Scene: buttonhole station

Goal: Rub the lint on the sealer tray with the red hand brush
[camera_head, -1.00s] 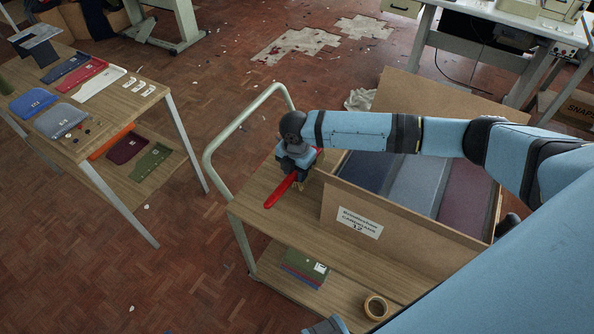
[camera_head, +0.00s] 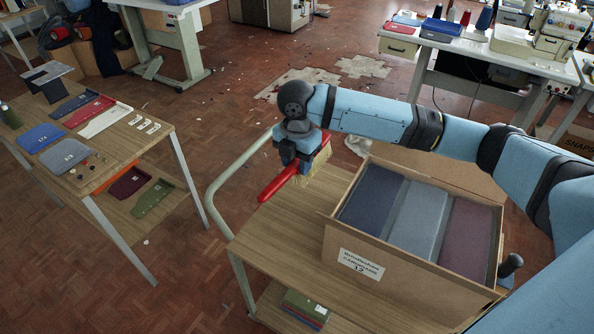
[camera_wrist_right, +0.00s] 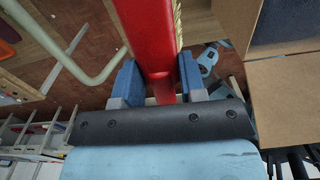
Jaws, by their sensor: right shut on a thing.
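The red hand brush (camera_head: 279,182) is in my right gripper (camera_head: 299,163), above the wooden cart top. Its pale bristles (camera_head: 318,160) show beside the gripper in the head view. In the right wrist view, the gripper (camera_wrist_right: 158,85) is shut on the brush's red body (camera_wrist_right: 150,30), with a blue finger on each side. The brush is clear of the cart top. I cannot make out the sealer tray or the lint in these frames. My left gripper is not in view.
The wooden cart (camera_head: 262,240) has a pale green handle (camera_head: 212,200) on its left. A cardboard box (camera_head: 332,240) with grey, blue and maroon contents stands on its right half. A sewing table (camera_head: 400,45) stands at the back right.

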